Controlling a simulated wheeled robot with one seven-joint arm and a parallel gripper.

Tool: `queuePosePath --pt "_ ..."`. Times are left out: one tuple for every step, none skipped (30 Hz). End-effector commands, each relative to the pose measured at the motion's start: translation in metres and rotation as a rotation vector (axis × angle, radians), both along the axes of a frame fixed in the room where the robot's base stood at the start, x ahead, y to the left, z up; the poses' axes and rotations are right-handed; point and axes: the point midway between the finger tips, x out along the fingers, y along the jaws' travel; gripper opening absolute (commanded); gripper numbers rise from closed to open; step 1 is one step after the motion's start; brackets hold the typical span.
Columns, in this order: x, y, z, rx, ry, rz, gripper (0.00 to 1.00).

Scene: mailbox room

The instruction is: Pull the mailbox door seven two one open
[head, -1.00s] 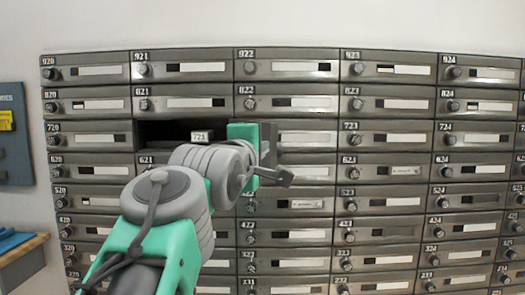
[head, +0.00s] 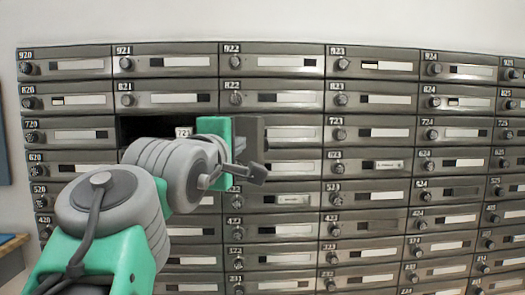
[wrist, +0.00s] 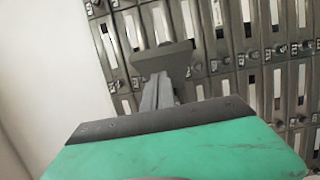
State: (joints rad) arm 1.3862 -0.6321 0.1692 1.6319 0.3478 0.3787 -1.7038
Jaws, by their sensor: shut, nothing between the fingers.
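The mailbox door 721 (head: 184,132) shows only as a small piece with its number label. It stands away from its place, with a dark opening (head: 150,124) beside it in the row below 821. My arm hides most of the door and the lower part of the opening, so how far the door is swung is unclear. My gripper (head: 252,173) is shut and empty, in front of the boxes to the right of the opening. In the wrist view my gripper (wrist: 160,75) points at the mailbox wall; I cannot tell whether it touches anything.
Rows of closed grey mailboxes (head: 275,98) with round knobs and white label strips fill the wall. A plain white wall (head: 260,20) lies above them. A wooden ledge (head: 12,245) shows at the lower left.

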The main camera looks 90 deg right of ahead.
Motion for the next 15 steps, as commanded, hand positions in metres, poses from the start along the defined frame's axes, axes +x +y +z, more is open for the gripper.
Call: queuePosePath --pt "-0.005 0.005 0.000 -0.001 -0.001 -0.003 0.00" --pt "-0.008 0.008 0.000 -0.002 0.000 -0.002 0.00" --pt "-0.010 0.010 -0.001 -0.001 0.000 -0.001 0.00" --pt "-0.012 0.011 -0.001 -0.001 0.000 -0.001 0.00" --pt "-0.014 0.013 -0.001 -0.001 -0.001 -0.001 0.00" --pt "-0.018 0.016 -0.001 -0.001 -0.001 -0.001 0.00" --pt "-0.020 0.018 -0.001 -0.001 0.000 0.000 0.00" --pt "-0.022 0.020 -0.001 -0.001 0.000 -0.001 0.00" --pt "-0.026 0.024 -0.001 -0.001 0.001 -0.003 0.00" --pt "-0.029 0.026 -0.001 -0.001 0.002 -0.003 0.00" --pt "-0.032 0.027 0.000 -0.002 0.000 -0.004 0.00" --pt "-0.035 0.030 0.001 -0.003 0.000 -0.004 0.00" --pt "-0.038 0.032 0.001 -0.004 0.002 -0.005 0.00" --pt "-0.040 0.034 0.001 -0.003 0.000 -0.005 0.00" --pt "-0.043 0.037 0.000 -0.002 0.001 -0.005 0.00"
